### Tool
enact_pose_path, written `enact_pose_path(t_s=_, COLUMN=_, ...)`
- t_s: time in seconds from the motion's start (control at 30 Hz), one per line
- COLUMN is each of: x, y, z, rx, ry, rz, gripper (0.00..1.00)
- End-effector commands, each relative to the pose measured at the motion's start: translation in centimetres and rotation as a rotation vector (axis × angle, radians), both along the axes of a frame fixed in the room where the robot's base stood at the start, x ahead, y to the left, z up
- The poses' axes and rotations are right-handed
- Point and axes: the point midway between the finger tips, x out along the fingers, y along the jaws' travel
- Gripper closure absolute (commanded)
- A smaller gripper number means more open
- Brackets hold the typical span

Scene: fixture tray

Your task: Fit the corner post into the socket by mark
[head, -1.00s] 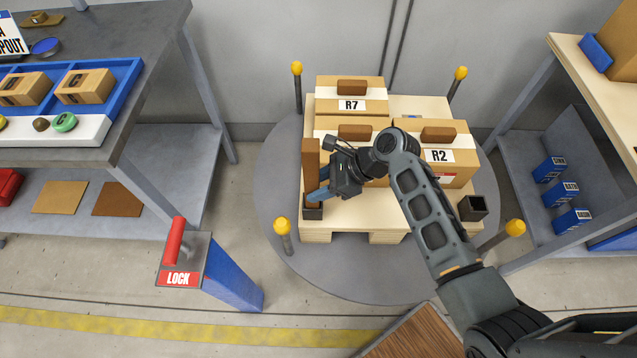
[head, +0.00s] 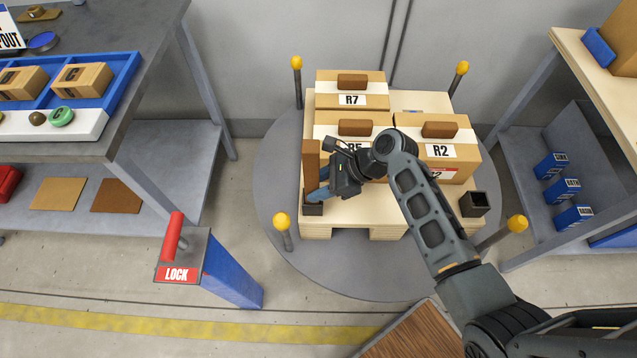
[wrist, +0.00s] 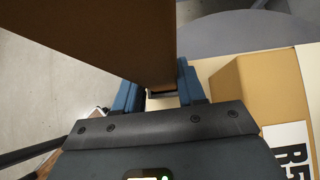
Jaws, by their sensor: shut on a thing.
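The corner post (head: 311,160) is a brown upright bar at the front left corner of the pallet (head: 350,214). Its lower end is at a dark square socket (head: 313,209), and it appears to stand in it; how deep it sits is hidden. My gripper (head: 320,190) is shut on the post low down, just above the socket. In the wrist view the brown post (wrist: 110,35) fills the upper left between the blue fingers. A second dark socket (head: 473,204) at the front right corner is empty. I cannot make out a mark on either socket.
Boxes labelled R7 (head: 350,88) and R2 (head: 440,165), and another partly hidden box, stand on the pallet close to my arm. Posts with yellow caps (head: 281,221) surround the round grey plate (head: 275,170). A red LOCK lever (head: 172,238) stands front left.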

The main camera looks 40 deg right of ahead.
Motion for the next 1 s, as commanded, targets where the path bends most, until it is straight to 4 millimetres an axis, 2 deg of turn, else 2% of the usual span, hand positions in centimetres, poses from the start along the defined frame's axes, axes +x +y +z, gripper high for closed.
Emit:
enact_pose_path(t_s=0.33, x=0.00, y=0.00, z=-0.82, rx=0.000, ry=0.000, rz=0.000, gripper=0.97)
enact_pose_path(t_s=0.37, x=0.01, y=0.00, z=-0.77, rx=0.000, ry=0.000, rz=0.000, gripper=0.58)
enact_pose_path(t_s=0.63, x=0.01, y=0.00, z=-0.74, rx=0.000, ry=0.000, rz=0.000, gripper=0.32)
enact_pose_path(t_s=1.0, x=-0.27, y=-0.46, z=-0.24, rx=-0.001, ry=-0.001, rz=-0.001, gripper=0.30)
